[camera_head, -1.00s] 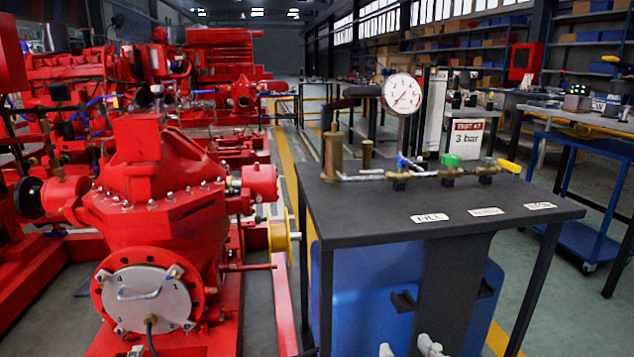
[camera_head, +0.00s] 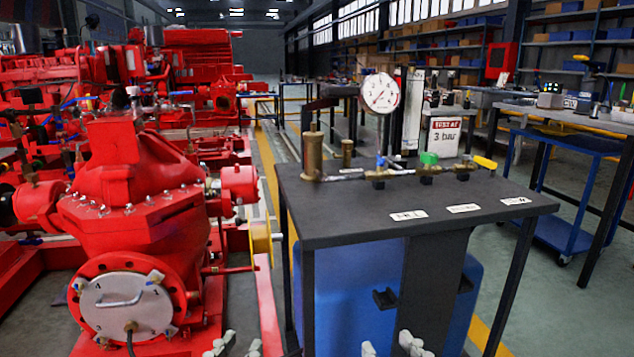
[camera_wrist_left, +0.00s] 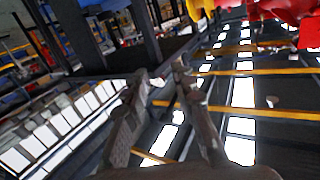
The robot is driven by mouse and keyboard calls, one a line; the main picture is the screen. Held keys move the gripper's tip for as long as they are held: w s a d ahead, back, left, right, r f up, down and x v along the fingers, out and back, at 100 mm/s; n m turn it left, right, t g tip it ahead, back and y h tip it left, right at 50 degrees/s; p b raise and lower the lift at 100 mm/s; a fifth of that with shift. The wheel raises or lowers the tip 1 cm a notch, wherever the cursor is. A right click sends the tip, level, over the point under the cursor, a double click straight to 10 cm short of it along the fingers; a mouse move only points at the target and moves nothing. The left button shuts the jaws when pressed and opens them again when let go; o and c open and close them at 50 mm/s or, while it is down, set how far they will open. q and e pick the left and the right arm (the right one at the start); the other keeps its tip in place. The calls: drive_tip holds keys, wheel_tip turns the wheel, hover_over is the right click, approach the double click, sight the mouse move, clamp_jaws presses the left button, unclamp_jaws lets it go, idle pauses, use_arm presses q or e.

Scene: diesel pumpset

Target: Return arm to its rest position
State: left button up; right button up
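My left gripper (camera_head: 238,346) shows only its pale fingertips at the bottom edge in the head view, in front of the gap between the red pump and the black-topped test table. In the left wrist view its two grey fingers (camera_wrist_left: 160,125) stand apart with nothing held between them. My right gripper (camera_head: 390,347) shows its pale fingertips at the bottom edge, low in front of the test table. They are apart with nothing visible between them. The rest of both arms is out of the head view.
The black test table (camera_head: 350,215) bears a gauge (camera_head: 380,93), a brass cylinder (camera_head: 312,155), and blue, green and yellow valve handles. A blue tank (camera_head: 345,300) stands beneath it. The red pump (camera_head: 130,210) is at left. A blue cart (camera_head: 560,235) is at right.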

use_arm(q)
drive_tip(key=s+a+f+n+g+y+p, duration=0.1)
drive_tip(key=a+f+g+p, duration=0.2)
drive_tip(key=f, duration=0.4)
drive_tip(key=s+a+f+g+y+p, duration=0.1)
drive_tip(key=a+f+g+y+p, duration=0.15)
drive_tip(key=f, duration=0.35)
use_arm(e)
drive_tip(key=s+d+f+g+h, duration=0.1)
drive_tip(key=d+f+g+h, duration=0.35)
drive_tip(key=f, duration=0.95)
use_arm(q)
drive_tip(key=s+a+f+n+g+y+p, duration=0.1)
drive_tip(key=s+a+f+g+p, duration=0.3)
drive_tip(key=s+a+f+g, duration=0.4)
drive_tip(key=s+a+f+y, duration=0.1)
drive_tip(key=s+a+f, duration=0.1)
drive_tip(key=s+f, duration=0.1)
drive_tip(key=shift+a+f, duration=0.2)
drive_tip(key=shift+f, duration=0.65)
use_arm(e)
drive_tip(key=s+d+f+m+g+h, duration=0.2)
drive_tip(key=s+d+f+g, duration=0.7)
drive_tip(key=s+d+f, duration=0.2)
drive_tip(key=shift+s+d+f, duration=0.2)
drive_tip(key=shift+d+f, duration=0.4)
drive_tip(key=shift+f, duration=0.1)
use_arm(q)
drive_tip(key=shift+s+y, duration=0.1)
drive_tip(key=shift+y, duration=0.15)
